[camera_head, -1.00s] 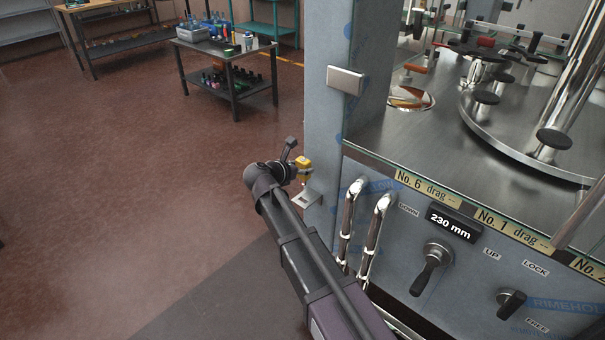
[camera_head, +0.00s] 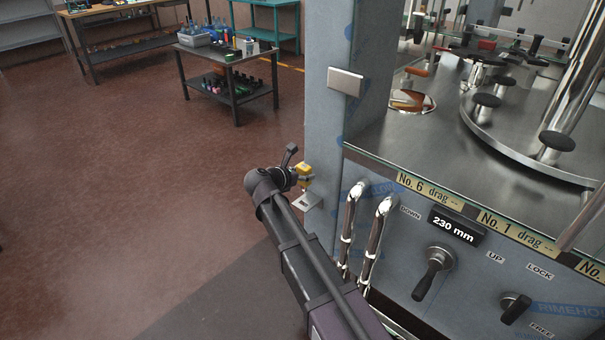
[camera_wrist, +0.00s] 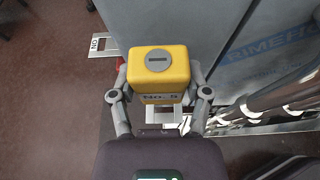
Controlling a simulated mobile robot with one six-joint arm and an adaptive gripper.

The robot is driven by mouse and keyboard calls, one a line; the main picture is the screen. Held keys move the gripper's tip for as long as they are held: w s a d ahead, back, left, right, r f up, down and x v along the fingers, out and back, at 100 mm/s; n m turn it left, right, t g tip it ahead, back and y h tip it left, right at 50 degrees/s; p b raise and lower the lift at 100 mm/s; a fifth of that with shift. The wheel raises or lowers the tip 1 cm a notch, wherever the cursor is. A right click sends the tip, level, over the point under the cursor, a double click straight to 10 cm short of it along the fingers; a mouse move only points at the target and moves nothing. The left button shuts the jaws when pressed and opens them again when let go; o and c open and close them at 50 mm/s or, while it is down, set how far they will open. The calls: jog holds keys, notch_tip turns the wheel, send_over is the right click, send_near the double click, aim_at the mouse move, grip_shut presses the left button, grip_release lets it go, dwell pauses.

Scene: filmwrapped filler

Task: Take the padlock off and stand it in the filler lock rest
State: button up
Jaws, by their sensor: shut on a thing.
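The yellow padlock (camera_wrist: 158,68), with a slotted round disc on top and a "No. 5" label, is upright between the two fingers of my gripper (camera_wrist: 158,84) in the wrist view. My gripper is shut on its sides. In the head view the padlock (camera_head: 304,173) shows small at the end of my arm, beside the grey cabinet post. A pale metal bracket (camera_head: 305,202) sticks out just below it. In the wrist view part of a pale plate (camera_wrist: 192,122) shows below the padlock. I cannot tell whether they touch. The padlock's shackle is hidden.
A pale tag marked "NO" (camera_wrist: 103,45) lies beyond the padlock at left. The machine's panel has chrome pipes (camera_head: 365,235) close right of my arm and a black lever (camera_head: 432,275). A cart (camera_head: 228,75) stands far back; the floor at left is clear.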

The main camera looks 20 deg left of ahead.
notch_tip(320, 180, down, 8)
jog(key=b, duration=0.7)
jog(key=shift+b, duration=0.4)
dwell(0.4)
jog(key=shift+f+b, duration=0.4)
jog(key=shift+f, duration=0.05)
dwell(1.5)
jog(key=o, duration=1.3)
jog(key=shift+r, duration=0.15)
notch_tip(320, 180, up, 10)
jog(key=p, duration=1)
jog(key=shift+r+p, duration=0.1)
jog(key=shift+p, duration=0.2)
jog(key=s+d+r+p, duration=0.2)
jog(key=s+r+p, duration=1.2)
jog(key=r+p, duration=0.2)
jog(key=shift+s+r, duration=0.2)
jog(key=shift+s, duration=0.2)
